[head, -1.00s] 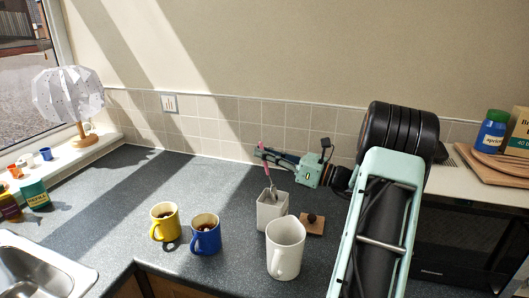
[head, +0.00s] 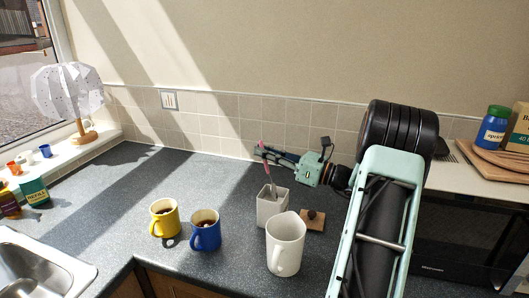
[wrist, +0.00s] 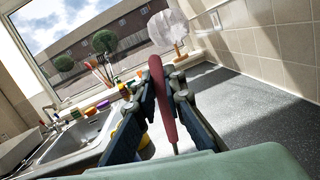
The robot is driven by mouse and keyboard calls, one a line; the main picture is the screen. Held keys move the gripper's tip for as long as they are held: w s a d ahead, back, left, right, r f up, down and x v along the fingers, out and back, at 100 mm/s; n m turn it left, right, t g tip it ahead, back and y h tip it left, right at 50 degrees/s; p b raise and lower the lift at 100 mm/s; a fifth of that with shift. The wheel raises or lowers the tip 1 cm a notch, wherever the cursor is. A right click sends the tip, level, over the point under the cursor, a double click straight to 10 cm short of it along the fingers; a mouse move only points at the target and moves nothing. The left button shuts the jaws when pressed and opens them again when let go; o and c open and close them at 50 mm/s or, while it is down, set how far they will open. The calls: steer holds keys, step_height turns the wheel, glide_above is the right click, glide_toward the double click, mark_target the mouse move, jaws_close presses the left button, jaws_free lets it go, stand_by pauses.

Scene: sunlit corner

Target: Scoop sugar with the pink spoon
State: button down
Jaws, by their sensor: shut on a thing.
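The pink spoon (head: 266,172) stands nearly upright with its lower end inside the white square pot (head: 271,211). The spoon's bowl is hidden by the pot's walls, and I cannot see the sugar. My gripper (head: 259,152) is shut on the spoon's handle above the pot. In the wrist view the dark pink handle (wrist: 161,96) stands between the two fingers of my gripper (wrist: 152,92).
A tall white mug (head: 285,247) stands in front of the pot. A small wooden lid with a dark knob (head: 313,222) lies to its right. Yellow (head: 163,222) and blue (head: 205,236) mugs with dark contents stand left. The counter behind them is clear.

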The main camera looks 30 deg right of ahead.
steer(key=shift+f+b, duration=0.3)
steer(key=shift+f, duration=0.45)
stand_by(0.9)
steer(key=shift+r+p, duration=2.9)
steer(key=shift+r, duration=0.7)
steer(key=shift+f, duration=0.1)
